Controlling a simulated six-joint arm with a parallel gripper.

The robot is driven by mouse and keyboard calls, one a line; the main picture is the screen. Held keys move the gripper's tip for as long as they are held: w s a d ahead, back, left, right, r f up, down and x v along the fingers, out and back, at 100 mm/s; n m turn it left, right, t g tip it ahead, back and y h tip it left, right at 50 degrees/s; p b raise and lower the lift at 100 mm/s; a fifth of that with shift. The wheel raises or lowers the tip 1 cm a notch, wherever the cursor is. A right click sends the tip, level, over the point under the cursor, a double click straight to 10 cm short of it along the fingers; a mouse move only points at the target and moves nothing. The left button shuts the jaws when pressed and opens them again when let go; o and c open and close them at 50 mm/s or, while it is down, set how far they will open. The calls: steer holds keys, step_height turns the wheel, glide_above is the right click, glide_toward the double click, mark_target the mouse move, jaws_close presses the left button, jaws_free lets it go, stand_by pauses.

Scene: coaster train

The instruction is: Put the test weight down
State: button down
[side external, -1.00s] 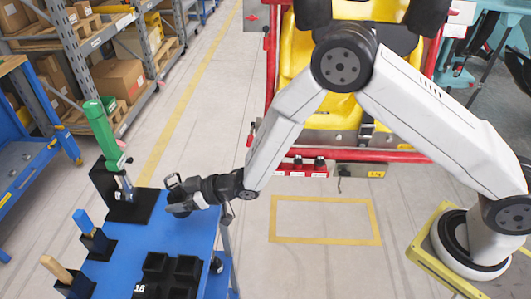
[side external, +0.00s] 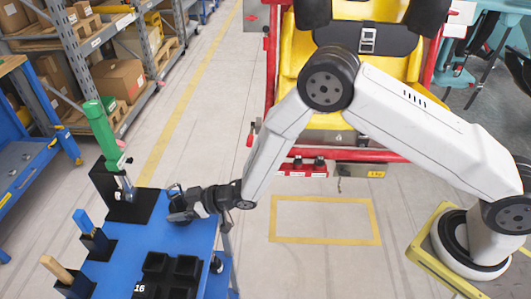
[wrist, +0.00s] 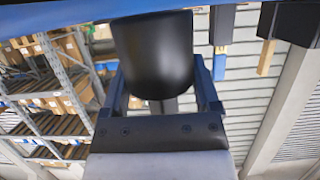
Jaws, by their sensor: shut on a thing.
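The test weight is a plain black cylinder (wrist: 153,50) held between the two fingers of my gripper (wrist: 158,80) in the wrist view. My gripper (side external: 180,206) is shut on it, with one finger on each side. In the side view, the gripper reaches in from the right, low over the far right part of the blue table (side external: 150,228). The weight shows there only as a small dark shape at the fingers. I cannot tell whether it touches the table top.
A green-handled tool (side external: 102,135) stands in a black holder (side external: 128,208) left of my gripper. Blue-handled (side external: 82,222) and wooden-handled (side external: 55,268) tools stand nearer. A black compartment tray marked 16 (side external: 140,289) lies at the front. Blue table top is bare between them.

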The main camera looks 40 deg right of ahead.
steer(key=shift+w, duration=0.1)
jaws_free()
steer(key=shift+f, duration=0.15)
steer(key=shift+r, duration=0.2)
steer(key=shift+s+d+r, duration=0.2)
steer(key=shift+s+d, duration=0.15)
steer(key=shift+s, duration=0.05)
steer(key=v, duration=1.1)
steer(key=shift+f, duration=0.1)
steer(key=shift+d, duration=0.1)
